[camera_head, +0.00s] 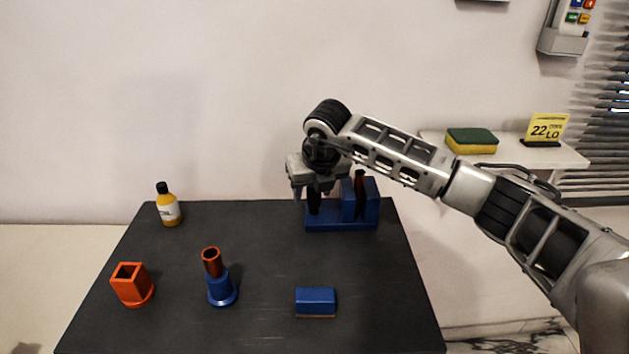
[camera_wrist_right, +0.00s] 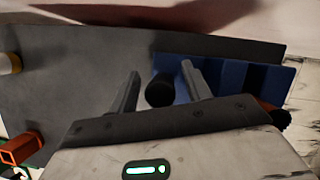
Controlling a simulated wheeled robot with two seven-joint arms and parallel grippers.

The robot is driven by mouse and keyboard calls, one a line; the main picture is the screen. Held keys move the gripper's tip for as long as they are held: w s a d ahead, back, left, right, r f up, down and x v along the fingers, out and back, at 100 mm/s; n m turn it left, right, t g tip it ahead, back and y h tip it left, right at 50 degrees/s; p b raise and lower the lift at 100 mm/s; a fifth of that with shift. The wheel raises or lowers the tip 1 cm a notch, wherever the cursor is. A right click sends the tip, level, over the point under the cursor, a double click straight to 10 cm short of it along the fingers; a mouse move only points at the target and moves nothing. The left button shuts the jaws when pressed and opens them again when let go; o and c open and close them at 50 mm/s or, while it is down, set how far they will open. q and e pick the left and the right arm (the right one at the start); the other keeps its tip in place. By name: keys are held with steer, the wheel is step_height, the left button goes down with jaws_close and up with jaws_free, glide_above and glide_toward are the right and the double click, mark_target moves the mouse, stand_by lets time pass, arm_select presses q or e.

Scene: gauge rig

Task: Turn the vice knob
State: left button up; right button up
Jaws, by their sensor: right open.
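The blue vice (camera_head: 341,224) stands at the back right of the dark table. It also shows in the right wrist view (camera_wrist_right: 235,77), behind and beside one finger. My right gripper (camera_head: 313,190) is over the vice's left end, pointing down. In the right wrist view my gripper (camera_wrist_right: 160,88) is open, with one finger on each side of a black round knob (camera_wrist_right: 160,91). The knob appears between the fingers with gaps on both sides. In the head view the gripper partly hides the knob. My left gripper is not in view.
On the dark table (camera_head: 262,265) are a yellow bottle (camera_head: 168,208), an orange square holder (camera_head: 131,284), a blue stand with an orange tube (camera_head: 221,289) and a blue block (camera_head: 315,301). A shelf with a sponge (camera_head: 471,141) is behind my right arm.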

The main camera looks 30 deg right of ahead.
steer(key=b+v, duration=0.1)
steer(key=v, duration=1.5)
steer(key=shift+f, duration=0.1)
